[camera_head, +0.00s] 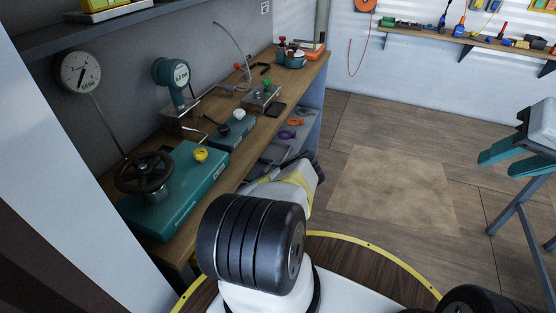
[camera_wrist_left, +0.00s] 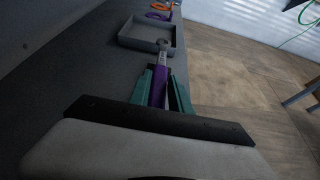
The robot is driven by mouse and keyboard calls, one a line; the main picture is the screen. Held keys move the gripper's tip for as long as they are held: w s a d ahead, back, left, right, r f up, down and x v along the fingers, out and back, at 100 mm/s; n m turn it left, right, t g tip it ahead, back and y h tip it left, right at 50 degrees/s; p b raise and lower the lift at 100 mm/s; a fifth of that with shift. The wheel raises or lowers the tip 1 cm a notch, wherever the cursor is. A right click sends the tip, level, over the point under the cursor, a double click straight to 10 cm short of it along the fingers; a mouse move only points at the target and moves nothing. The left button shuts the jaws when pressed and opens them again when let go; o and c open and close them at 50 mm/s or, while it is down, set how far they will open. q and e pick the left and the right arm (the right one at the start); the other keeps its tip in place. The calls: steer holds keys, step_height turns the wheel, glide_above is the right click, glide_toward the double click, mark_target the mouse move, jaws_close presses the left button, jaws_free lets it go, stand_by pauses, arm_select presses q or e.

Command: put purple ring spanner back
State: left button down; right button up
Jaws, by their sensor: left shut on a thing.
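The purple ring spanner (camera_wrist_left: 158,88) is in the left wrist view, with a purple handle and a grey metal end pointing away from me. My left gripper (camera_wrist_left: 160,92) has its teal fingers shut on the handle. The spanner's far end overlaps the near edge of a grey tray (camera_wrist_left: 124,38) in that view; I cannot tell whether they touch. In the head view my left arm reaches to the shelf under the workbench, and the fingers and spanner are hidden there.
Beyond the tray, a purple ring-shaped item (camera_head: 287,134) and an orange one (camera_head: 295,122) lie on the lower shelf. The wooden workbench (camera_head: 262,130) above carries a teal block with a black handwheel (camera_head: 143,172).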

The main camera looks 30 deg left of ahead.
arm_select(q)
steer(key=shift+f, duration=0.8)
steer(key=c, duration=0.6)
jaws_free()
steer(key=shift+c, duration=0.2)
steer(key=shift+s, duration=0.15)
steer(key=shift+v, duration=2.85)
steer(key=shift+d+r, duration=0.1)
steer(key=shift+v, duration=3.9)
